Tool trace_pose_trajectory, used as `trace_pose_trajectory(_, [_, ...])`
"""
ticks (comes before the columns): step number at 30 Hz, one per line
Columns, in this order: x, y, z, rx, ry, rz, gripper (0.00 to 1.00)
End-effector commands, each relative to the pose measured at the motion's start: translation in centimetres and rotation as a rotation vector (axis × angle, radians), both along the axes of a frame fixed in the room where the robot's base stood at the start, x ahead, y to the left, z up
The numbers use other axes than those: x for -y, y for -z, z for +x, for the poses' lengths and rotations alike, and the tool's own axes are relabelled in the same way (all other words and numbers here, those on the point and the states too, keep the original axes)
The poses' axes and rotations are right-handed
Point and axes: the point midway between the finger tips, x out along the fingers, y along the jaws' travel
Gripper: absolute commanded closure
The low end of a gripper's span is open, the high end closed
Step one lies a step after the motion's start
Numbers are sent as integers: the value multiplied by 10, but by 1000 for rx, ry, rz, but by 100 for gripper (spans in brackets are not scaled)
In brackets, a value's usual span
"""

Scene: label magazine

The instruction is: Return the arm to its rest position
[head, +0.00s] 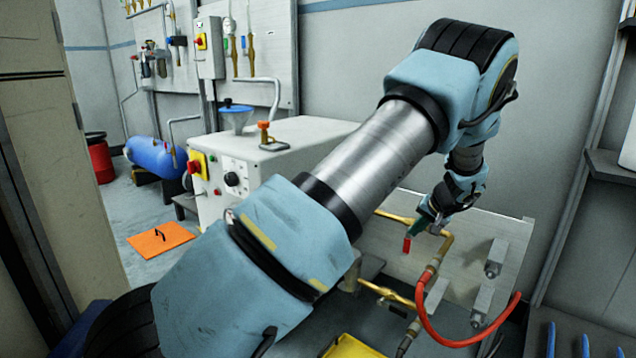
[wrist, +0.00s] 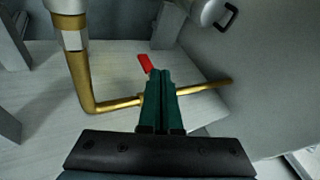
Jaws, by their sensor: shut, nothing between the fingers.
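My arm (head: 385,150) reaches from the lower left across the head view, bends at the upper right and comes down towards a panel with brass pipes. My gripper (head: 425,222) is small in the head view, close to the brass pipe (head: 446,243) and a red handle (head: 407,244). In the wrist view its green fingers (wrist: 161,78) are shut together and empty. The red handle (wrist: 146,63) shows just beyond the fingertips there, and the brass pipe (wrist: 82,85) runs to their left and behind them. I cannot tell whether the fingers touch either.
A red hose (head: 465,340) curves below the pipes. A white machine (head: 285,165) with a blue funnel (head: 235,117) stands behind my arm. A blue tank (head: 155,157) and an orange floor plate (head: 160,239) are at the left. A tall cabinet (head: 55,150) edges the left side.

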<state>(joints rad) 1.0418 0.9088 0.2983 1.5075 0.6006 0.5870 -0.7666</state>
Motion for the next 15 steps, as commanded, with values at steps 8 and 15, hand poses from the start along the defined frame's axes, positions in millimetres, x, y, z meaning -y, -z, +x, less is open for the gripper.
trace_pose_trajectory(8, [-192, -50, -25, -231, -225, -122, 100])
trace_pose_trajectory(15, [-310, -81, -108, -349, -349, -251, 100])
